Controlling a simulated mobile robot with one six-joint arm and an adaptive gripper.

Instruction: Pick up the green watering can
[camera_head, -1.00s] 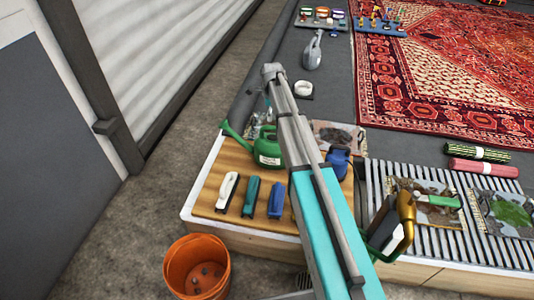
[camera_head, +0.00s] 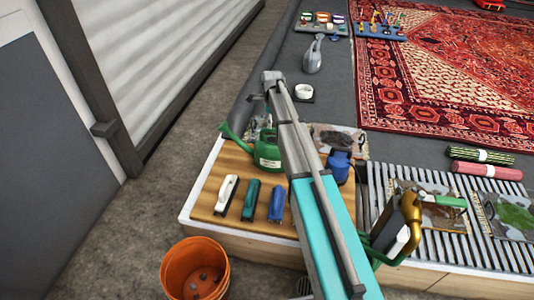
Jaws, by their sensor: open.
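The green watering can (camera_head: 267,151) stands upright on the wooden board, its spout pointing to the left. My arm crosses in front of its right side and hides part of it. My gripper (camera_head: 257,118) shows only in part, small and dark, beside the far end of my arm. It appears above and just behind the can in the picture, open and with nothing seen in it. I cannot tell whether it touches the can.
White, green and blue-handled brushes (camera_head: 250,199) lie on the wooden board (camera_head: 213,192) in front of the can. A blue jug (camera_head: 340,165) stands right of my arm. An orange bucket (camera_head: 195,270) is on the floor. A grey can (camera_head: 313,57) stands farther back.

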